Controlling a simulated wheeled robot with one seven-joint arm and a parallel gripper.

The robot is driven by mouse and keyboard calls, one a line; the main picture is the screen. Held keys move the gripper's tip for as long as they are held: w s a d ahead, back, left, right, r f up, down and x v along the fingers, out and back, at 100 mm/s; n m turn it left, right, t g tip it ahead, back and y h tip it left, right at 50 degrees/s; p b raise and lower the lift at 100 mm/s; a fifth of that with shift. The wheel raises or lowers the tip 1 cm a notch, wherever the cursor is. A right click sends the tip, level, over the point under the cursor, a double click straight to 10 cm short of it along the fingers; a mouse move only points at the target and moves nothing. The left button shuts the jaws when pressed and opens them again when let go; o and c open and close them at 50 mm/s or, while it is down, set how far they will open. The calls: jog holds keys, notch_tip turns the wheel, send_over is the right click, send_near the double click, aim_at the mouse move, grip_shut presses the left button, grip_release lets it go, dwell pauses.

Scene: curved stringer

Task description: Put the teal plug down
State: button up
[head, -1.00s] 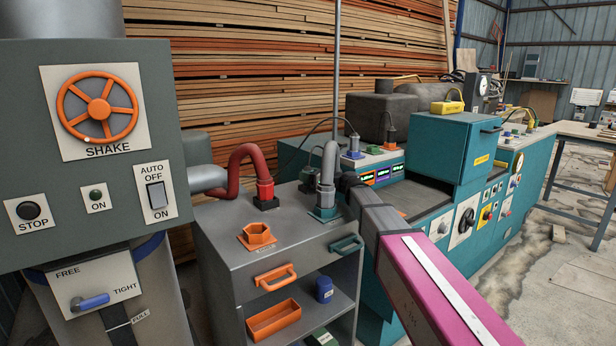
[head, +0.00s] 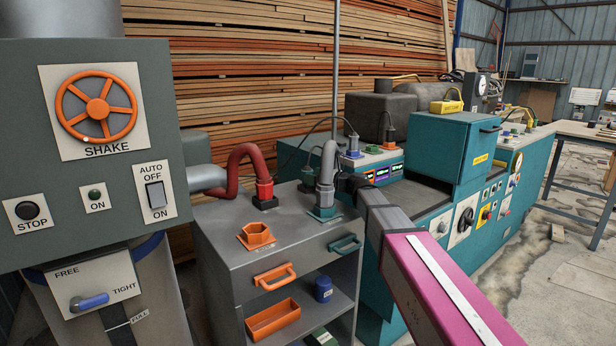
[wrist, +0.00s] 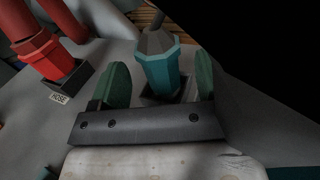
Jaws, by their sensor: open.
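The teal plug (wrist: 160,70) stands close to upright in the wrist view, with a grey top and a grey cable or hose leaving it upward. Its foot meets a dark base on the grey cabinet top. My gripper (wrist: 160,82) is open, with one green finger on each side of the plug and a visible gap on both sides. In the head view, my gripper (head: 345,187) is small and dark beside a grey bent hose with a teal foot (head: 325,212); the fingers are hard to make out there.
A red hose (head: 264,188) stands in a dark socket left of the plug. An orange hexagonal holder (head: 256,236) sits nearer on the grey cabinet (head: 215,225). A teal machine (head: 455,150) stands to the right. The cabinet top between the holder and the hoses is clear.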

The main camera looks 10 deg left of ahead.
jog(key=v, duration=0.9)
